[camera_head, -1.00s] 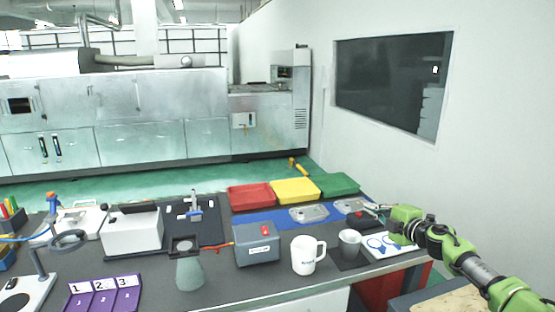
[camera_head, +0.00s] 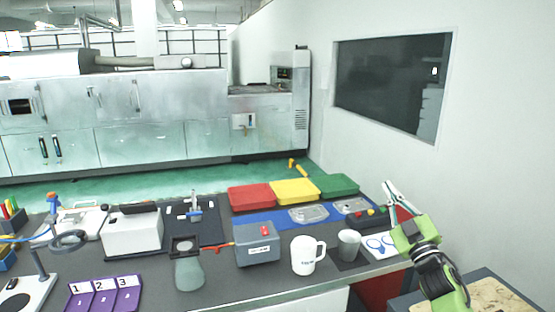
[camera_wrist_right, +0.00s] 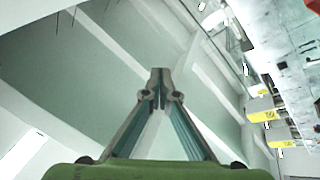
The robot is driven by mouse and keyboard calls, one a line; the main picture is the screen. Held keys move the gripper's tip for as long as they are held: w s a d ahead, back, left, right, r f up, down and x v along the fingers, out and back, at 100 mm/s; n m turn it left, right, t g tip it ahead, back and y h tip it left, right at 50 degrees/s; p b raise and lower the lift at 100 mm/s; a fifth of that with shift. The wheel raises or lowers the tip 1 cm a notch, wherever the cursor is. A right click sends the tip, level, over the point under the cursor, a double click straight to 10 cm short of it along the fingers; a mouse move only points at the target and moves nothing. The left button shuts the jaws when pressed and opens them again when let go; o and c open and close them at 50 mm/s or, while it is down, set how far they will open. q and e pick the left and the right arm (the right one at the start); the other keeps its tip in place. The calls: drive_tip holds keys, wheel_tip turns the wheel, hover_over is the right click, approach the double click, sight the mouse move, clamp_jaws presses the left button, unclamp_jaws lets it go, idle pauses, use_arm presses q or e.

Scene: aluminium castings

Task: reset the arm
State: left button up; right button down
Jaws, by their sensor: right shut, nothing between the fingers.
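My right gripper (camera_head: 388,184) is at the right of the head view, raised above the right end of the table with its fingers pointing up. Its green arm comes in from the lower right. In the right wrist view the fingertips (camera_wrist_right: 160,72) meet and nothing is held between them. The gripper looks toward pale wall or ceiling surfaces there. My left gripper is not in view.
Red (camera_head: 250,197), yellow (camera_head: 295,191) and green (camera_head: 338,186) trays stand behind. A wall with a dark window (camera_head: 392,85) is at the right.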

drive_tip(key=w+d+f+m+g+h, duration=0.3)
drive_tip(key=d+f+m+h, duration=0.2)
drive_tip(key=f+m, duration=0.15)
wheel_tip(320, 180, down, 15)
drive_tip(key=s+g, duration=0.2)
drive_tip(key=g, duration=0.1)
drive_tip(key=s+a+f+g, duration=0.1)
drive_tip(key=s+f+g, duration=0.1)
drive_tip(key=s+f, duration=0.65)
drive_tip(key=s+a+f+g, duration=0.15)
drive_tip(key=s+f, duration=0.25)
drive_tip(key=f, duration=1)
drive_tip(key=s+a+f+g, duration=0.1)
drive_tip(key=s+f+g, duration=0.2)
drive_tip(key=s+f, duration=0.55)
drive_tip(key=s+a+f+g, duration=0.2)
drive_tip(key=s+f, duration=0.8)
drive_tip(key=s, duration=0.2)
drive_tip(key=s+a+f+g, duration=0.2)
drive_tip(key=s+f+g, duration=0.1)
drive_tip(key=s+f, duration=0.8)
drive_tip(key=s+a+f+g, duration=0.2)
drive_tip(key=s+f, duration=0.1)
drive_tip(key=s, duration=0.9)
drive_tip(key=s+a+f+g+y, duration=0.1)
drive_tip(key=s+a+f+g, duration=0.1)
drive_tip(key=s, duration=1.1)
drive_tip(key=shift+s+f+m, duration=0.25)
drive_tip(key=shift+f+m, duration=0.2)
drive_tip(key=shift+f, duration=0.1)
